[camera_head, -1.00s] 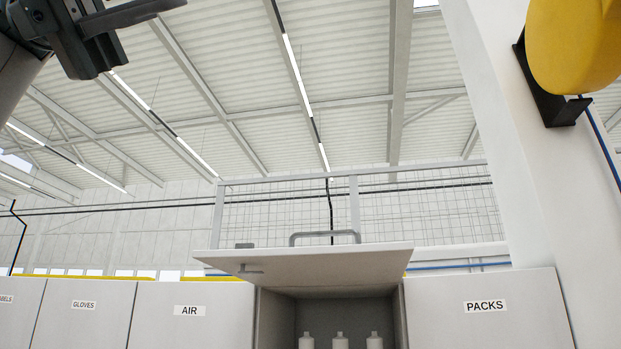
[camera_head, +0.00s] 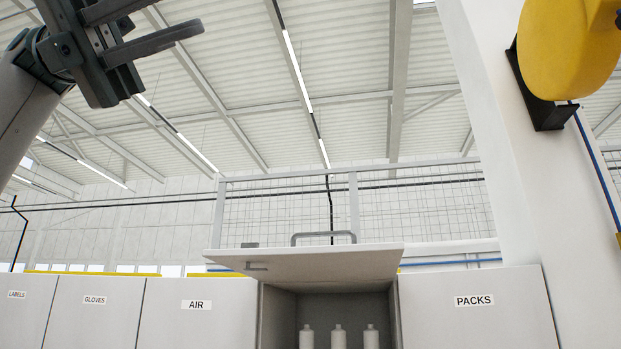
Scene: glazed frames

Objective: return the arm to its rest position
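My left gripper (camera_head: 170,18) is raised at the upper left, in front of the ceiling. Its two dark fingers are apart with nothing between them. The upper finger is partly cut off by the top edge of the picture. My grey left arm (camera_head: 25,105) comes in from the left edge. The gripper is apart from the cabinets and touches nothing visible. My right gripper is not in view.
A cabinet door (camera_head: 310,262) with a grey handle (camera_head: 323,237) is swung up over an open compartment (camera_head: 285,310) holding white bottles (camera_head: 338,337). Shut doors labelled AIR (camera_head: 196,325) and PACKS (camera_head: 474,320) flank it. A yellow reel (camera_head: 565,50) hangs on the right pillar (camera_head: 520,190).

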